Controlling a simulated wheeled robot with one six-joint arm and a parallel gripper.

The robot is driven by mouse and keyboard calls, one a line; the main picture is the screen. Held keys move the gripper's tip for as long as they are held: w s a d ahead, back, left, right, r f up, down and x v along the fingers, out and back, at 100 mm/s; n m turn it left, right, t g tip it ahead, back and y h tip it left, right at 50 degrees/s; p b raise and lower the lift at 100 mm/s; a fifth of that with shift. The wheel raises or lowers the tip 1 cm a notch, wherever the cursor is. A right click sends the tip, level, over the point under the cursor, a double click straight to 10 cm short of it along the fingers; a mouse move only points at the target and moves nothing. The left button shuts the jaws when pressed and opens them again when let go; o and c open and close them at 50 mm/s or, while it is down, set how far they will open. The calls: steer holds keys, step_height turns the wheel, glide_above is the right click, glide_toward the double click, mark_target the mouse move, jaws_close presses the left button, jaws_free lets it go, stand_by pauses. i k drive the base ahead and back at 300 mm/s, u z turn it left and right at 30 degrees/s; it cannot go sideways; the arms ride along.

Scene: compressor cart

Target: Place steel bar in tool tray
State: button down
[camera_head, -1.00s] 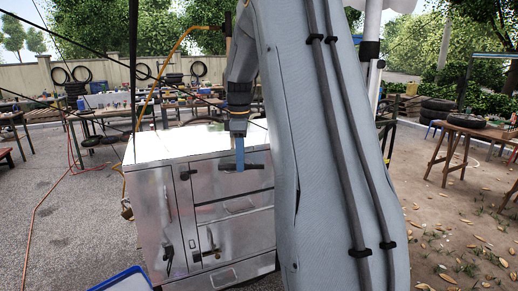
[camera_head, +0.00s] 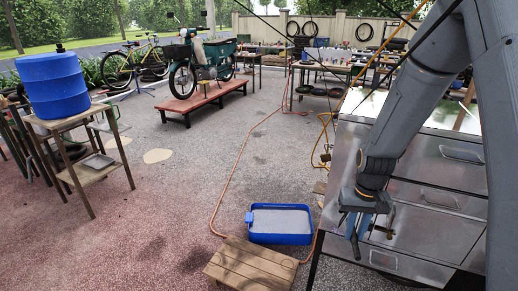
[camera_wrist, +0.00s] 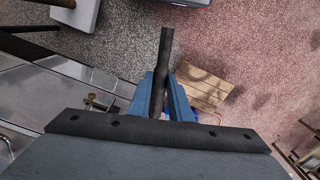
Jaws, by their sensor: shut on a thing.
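My gripper (camera_head: 355,226) is shut on the dark steel bar (camera_wrist: 166,52). In the wrist view the bar sticks out past the two blue fingers. In the head view the gripper hangs in front of the metal cabinet's left side, and I cannot make the bar out clearly. A blue tray (camera_head: 280,239) with a flat grey inside sits on the ground, left of my gripper in the head view; it looks empty. In the wrist view only a little blue shows behind the fingers, and I cannot tell whether it is the tray.
The metal cabinet (camera_head: 436,196) with drawers stands at the right. A low wooden platform (camera_head: 250,268) lies in front of the tray. An orange hose (camera_head: 232,170) runs around them. A wooden stand (camera_head: 98,172) holds a blue drum (camera_head: 54,85).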

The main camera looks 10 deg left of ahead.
mark_target(103, 165)
steer(key=u, duration=2)
steer(key=i, duration=4.55)
steer(key=z, duration=2.9)
steer(key=i, duration=0.55)
steer(key=z, duration=0.05)
